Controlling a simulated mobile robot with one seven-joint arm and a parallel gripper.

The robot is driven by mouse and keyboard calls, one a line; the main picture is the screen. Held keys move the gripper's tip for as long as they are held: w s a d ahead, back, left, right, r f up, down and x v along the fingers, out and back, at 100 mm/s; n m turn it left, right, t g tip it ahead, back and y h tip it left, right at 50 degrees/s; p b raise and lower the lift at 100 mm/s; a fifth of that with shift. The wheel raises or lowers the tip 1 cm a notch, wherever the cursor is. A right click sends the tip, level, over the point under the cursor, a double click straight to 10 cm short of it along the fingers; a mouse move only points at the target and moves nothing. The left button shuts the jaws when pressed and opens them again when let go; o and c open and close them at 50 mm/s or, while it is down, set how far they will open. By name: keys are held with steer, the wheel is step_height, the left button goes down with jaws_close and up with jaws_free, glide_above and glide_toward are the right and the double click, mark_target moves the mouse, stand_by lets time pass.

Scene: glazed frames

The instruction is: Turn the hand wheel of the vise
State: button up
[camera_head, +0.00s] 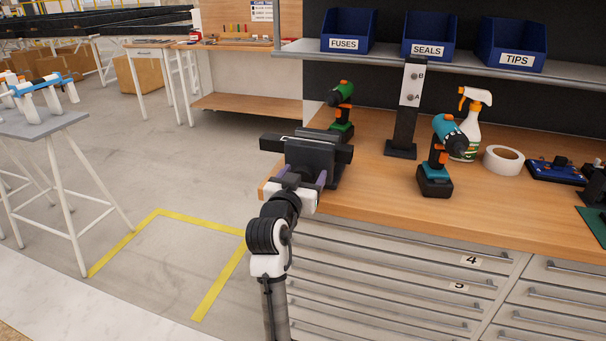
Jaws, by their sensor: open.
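The dark vise (312,153) stands at the left front corner of the wooden workbench, its wide jaws on top. My arm reaches up from below to the vise's front. My gripper (297,178) is open, its two purple fingers apart and pointing at the front of the vise. I cannot make out the hand wheel; the gripper covers the area in front of the vise body. I cannot tell whether the fingers touch anything.
On the workbench (370,205) stand a green drill (342,110), a black post (405,125) marked A and B, a teal drill (438,160), a spray bottle (470,125) and a tape roll (503,160). Drawers (400,270) lie below. Open floor lies left.

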steer(key=shift+c, duration=0.4)
steer(key=c, duration=0.9)
steer(key=shift+o, duration=0.2)
steer(key=shift+f+m+b, duration=0.1)
steer(key=shift+m+b, duration=0.2)
steer(key=shift+b, duration=0.1)
